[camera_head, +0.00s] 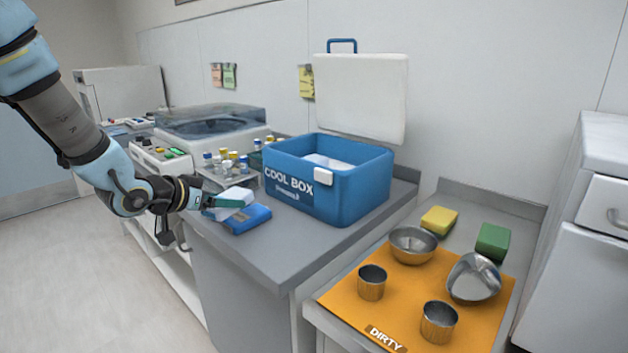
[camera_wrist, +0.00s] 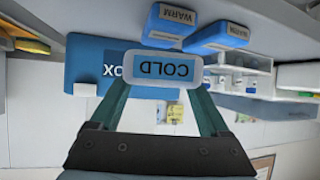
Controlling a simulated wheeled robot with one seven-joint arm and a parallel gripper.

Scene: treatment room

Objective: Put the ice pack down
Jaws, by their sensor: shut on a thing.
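My gripper (camera_head: 228,203) is shut on a white ice pack (camera_head: 238,193) at the left edge of the grey counter. In the wrist view the ice pack (camera_wrist: 160,62) carries a blue label reading COLD and sits between the two green fingers (camera_wrist: 160,84). In the head view it appears just above a blue pack (camera_head: 249,219) lying on the counter; I cannot tell whether they touch. The wrist view shows two blue packs labelled WARM, one (camera_wrist: 172,25) close to the ice pack and another (camera_wrist: 220,37) beside it.
An open blue cool box (camera_head: 340,195) stands right of my gripper, its white lid (camera_head: 360,95) raised, with something white inside. A rack of vials (camera_head: 225,180) stands behind my gripper. An orange mat marked DIRTY (camera_head: 340,297) holds metal bowls and cups. The counter's front right is clear.

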